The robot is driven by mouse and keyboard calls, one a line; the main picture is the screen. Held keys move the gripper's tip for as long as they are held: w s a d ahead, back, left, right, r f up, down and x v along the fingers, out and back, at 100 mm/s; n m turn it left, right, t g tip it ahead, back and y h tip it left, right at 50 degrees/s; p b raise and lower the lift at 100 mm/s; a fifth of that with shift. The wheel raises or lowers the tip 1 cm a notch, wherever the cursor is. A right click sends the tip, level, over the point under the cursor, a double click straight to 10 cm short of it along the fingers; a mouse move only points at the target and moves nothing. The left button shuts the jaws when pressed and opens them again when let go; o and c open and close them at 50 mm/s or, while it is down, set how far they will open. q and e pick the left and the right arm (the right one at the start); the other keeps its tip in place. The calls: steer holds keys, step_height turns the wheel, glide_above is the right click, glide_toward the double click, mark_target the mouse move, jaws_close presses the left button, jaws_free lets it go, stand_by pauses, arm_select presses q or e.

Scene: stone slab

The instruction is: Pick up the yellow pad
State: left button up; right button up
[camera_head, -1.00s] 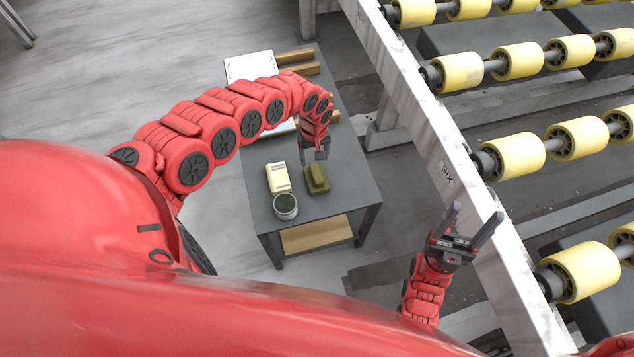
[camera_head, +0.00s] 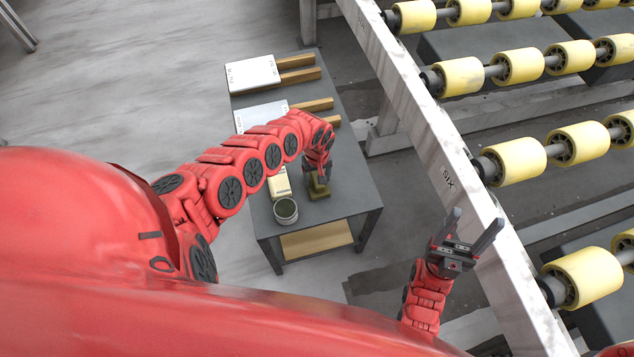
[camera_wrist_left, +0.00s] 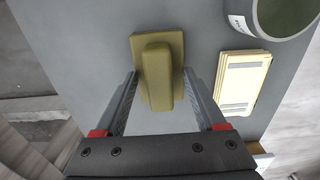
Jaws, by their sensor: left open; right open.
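The yellow pad, an olive-yellow block with a raised grip (camera_head: 318,187), sits on the dark grey table (camera_head: 345,195). It also shows in the left wrist view (camera_wrist_left: 158,70), with its raised grip lying between the two fingers. My left gripper (camera_head: 318,178) is open over the pad, one finger on each side of the grip, with gaps visible. Whether the fingers touch it lower down I cannot tell. My right gripper (camera_head: 478,235) is open and empty, to the right of the table near the conveyor frame.
A cream box (camera_head: 279,184) and a round grey-green container (camera_head: 286,211) stand left of the pad. Two white-bladed tools with wooden handles (camera_head: 252,74) lie at the table's back. A roller conveyor (camera_head: 440,155) runs along the right.

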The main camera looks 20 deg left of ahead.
arm_select(q)
steer(key=shift+c, duration=0.3)
jaws_close()
step_height(320, 180, up, 9)
steer(key=shift+r+p, duration=0.15)
steer(key=shift+p, duration=0.45)
steer(key=shift+r, duration=0.35)
steer(key=c, duration=0.6)
jaws_free()
jaws_close()
